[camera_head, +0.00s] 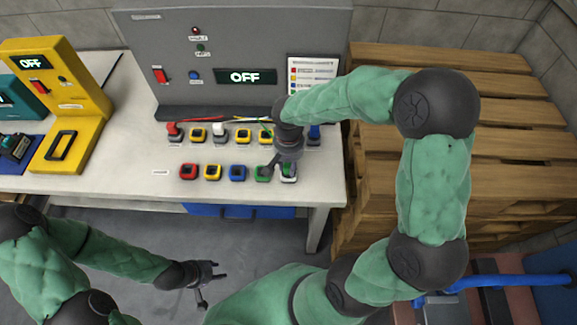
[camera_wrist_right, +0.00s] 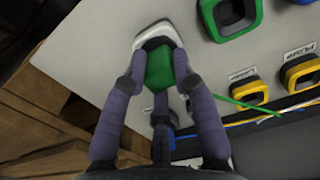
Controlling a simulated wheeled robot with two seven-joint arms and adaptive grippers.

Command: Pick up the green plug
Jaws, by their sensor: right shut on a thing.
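The green plug (camera_wrist_right: 160,68) sits between the fingers of my right gripper (camera_wrist_right: 162,80) in the right wrist view, at a white and dark socket-like base (camera_wrist_right: 155,34). The fingers are closed against its sides. In the head view my right gripper (camera_head: 282,165) is over the right end of the front row, and the plug (camera_head: 289,168) shows only partly beside it. A green-framed socket (camera_head: 263,173) is just left of it and also shows in the right wrist view (camera_wrist_right: 232,14). My left gripper (camera_head: 214,282) is open and empty, in front of the table, away from the plugs.
The front row also has red (camera_head: 188,172), yellow (camera_head: 212,173) and blue (camera_head: 238,173) sockets. Behind are a red plug (camera_head: 174,131), a white plug (camera_head: 219,132), yellow sockets and a blue plug (camera_head: 314,132). A grey panel (camera_head: 230,35) stands behind; wooden pallets (camera_head: 500,180) are at right.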

